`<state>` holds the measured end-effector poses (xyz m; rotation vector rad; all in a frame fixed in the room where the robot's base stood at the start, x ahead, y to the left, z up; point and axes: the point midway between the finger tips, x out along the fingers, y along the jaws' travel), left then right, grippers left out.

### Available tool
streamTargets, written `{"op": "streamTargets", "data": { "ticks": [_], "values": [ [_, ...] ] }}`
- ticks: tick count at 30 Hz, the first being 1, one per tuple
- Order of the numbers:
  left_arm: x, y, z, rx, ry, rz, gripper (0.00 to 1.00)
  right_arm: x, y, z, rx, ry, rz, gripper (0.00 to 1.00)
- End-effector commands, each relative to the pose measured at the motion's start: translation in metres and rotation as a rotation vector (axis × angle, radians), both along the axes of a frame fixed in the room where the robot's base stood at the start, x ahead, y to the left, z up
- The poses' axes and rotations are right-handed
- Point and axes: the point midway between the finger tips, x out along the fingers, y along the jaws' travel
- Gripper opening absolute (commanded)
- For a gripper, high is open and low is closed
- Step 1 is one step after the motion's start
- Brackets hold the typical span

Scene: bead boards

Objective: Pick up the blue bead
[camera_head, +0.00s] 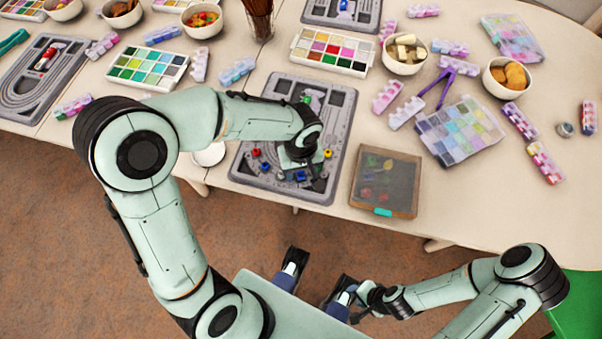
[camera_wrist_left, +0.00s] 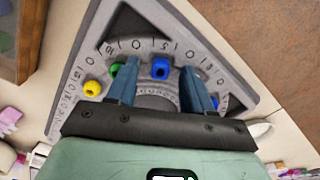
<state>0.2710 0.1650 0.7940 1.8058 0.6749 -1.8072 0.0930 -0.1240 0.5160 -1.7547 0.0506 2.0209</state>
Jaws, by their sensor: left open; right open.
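The blue bead (camera_wrist_left: 160,68) sits on the grey bead board (camera_wrist_left: 222,58), between my left gripper's fingers in the left wrist view. It also shows at the near side of the board in the head view (camera_head: 301,176). My left gripper (camera_wrist_left: 160,66) is open and points down over the board, one finger on each side of the bead. Whether the fingers touch it I cannot tell. Another blue bead (camera_wrist_left: 214,102) is partly hidden by the right-hand finger. My right gripper (camera_head: 352,303) is open, low in the head view, away from the table.
A green bead (camera_wrist_left: 115,69) lies close to the left-hand finger, with a yellow bead (camera_wrist_left: 92,88) further left. A red bead (camera_head: 256,152) is on the board's left side. Paint sets and bowls fill the table behind.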

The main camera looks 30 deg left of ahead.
Motion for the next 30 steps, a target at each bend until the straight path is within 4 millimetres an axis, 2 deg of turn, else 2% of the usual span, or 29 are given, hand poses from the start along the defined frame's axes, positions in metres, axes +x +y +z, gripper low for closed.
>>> {"op": "streamTargets", "data": {
  "ticks": [8, 9, 13, 14, 25, 30],
  "values": [
    [0.000, 0.000, -0.006, -0.001, -0.001, 0.000, 0.51, 0.000, 0.000, 0.000, 0.001, -0.002, 0.000, 0.43],
    [0.000, 0.000, -0.006, -0.001, -0.001, 0.000, 0.48, 0.000, 0.000, 0.000, 0.001, -0.002, 0.000, 0.43],
    [0.000, 0.000, -0.005, -0.001, -0.001, 0.000, 0.06, 0.000, 0.000, 0.000, 0.001, -0.002, 0.000, 0.43],
    [0.000, 0.000, -0.005, -0.001, -0.001, 0.000, 0.00, 0.000, 0.000, 0.000, 0.001, -0.002, 0.000, 0.43],
    [0.000, 0.000, -0.003, 0.000, -0.001, 0.001, 0.00, 0.000, 0.000, 0.000, 0.001, 0.000, 0.000, 0.43],
    [0.001, 0.000, 0.011, 0.000, -0.004, 0.001, 0.00, -0.001, 0.000, 0.002, 0.001, 0.004, 0.001, 0.43]
  ]
}}
